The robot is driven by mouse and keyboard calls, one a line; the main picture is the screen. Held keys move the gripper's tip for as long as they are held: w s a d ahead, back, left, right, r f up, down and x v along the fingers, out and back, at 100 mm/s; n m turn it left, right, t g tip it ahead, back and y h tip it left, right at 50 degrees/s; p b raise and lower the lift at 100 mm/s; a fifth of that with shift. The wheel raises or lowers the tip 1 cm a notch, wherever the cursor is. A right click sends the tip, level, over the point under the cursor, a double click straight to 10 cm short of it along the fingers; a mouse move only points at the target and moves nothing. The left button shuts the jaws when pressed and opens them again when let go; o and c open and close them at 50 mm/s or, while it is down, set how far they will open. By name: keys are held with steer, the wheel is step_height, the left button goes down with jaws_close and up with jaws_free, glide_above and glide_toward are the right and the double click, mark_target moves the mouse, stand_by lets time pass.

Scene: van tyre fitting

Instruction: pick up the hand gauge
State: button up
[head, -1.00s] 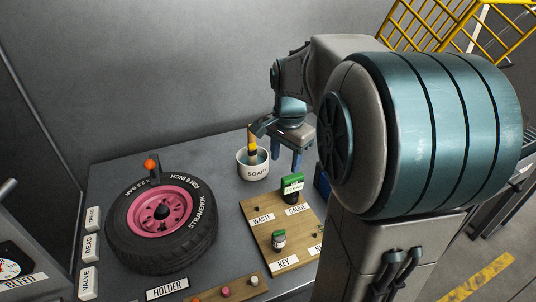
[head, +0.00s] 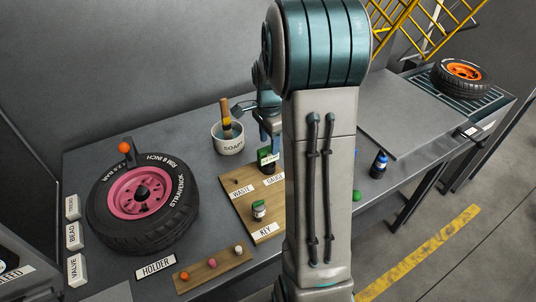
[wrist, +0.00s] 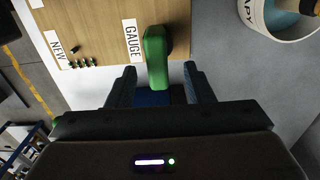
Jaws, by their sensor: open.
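The hand gauge, a green-topped piece with a dark lower part (head: 267,156), stands at the GAUGE label on the wooden board (head: 236,206). In the wrist view its green body (wrist: 157,55) lies ahead of and between the fingertips. My gripper (wrist: 159,74) is open, with a finger on either side of the gauge's near end. No contact shows. In the head view my gripper (head: 275,138) is above and behind the gauge, partly hidden by my arm.
A white soap pot (head: 229,141) with a brush stands left of the gripper. A tyre with a pink rim (head: 139,195) lies further left. A small jar (head: 258,209) stands on the board.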

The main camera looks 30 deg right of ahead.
mark_target(268, 147)
steer(key=f, duration=0.2)
steer(key=f+p, duration=0.1)
steer(key=f, duration=0.2)
steer(key=shift+s+a, duration=0.15)
steer(key=shift+a, duration=0.05)
steer(key=shift+c, duration=0.4)
jaws_close()
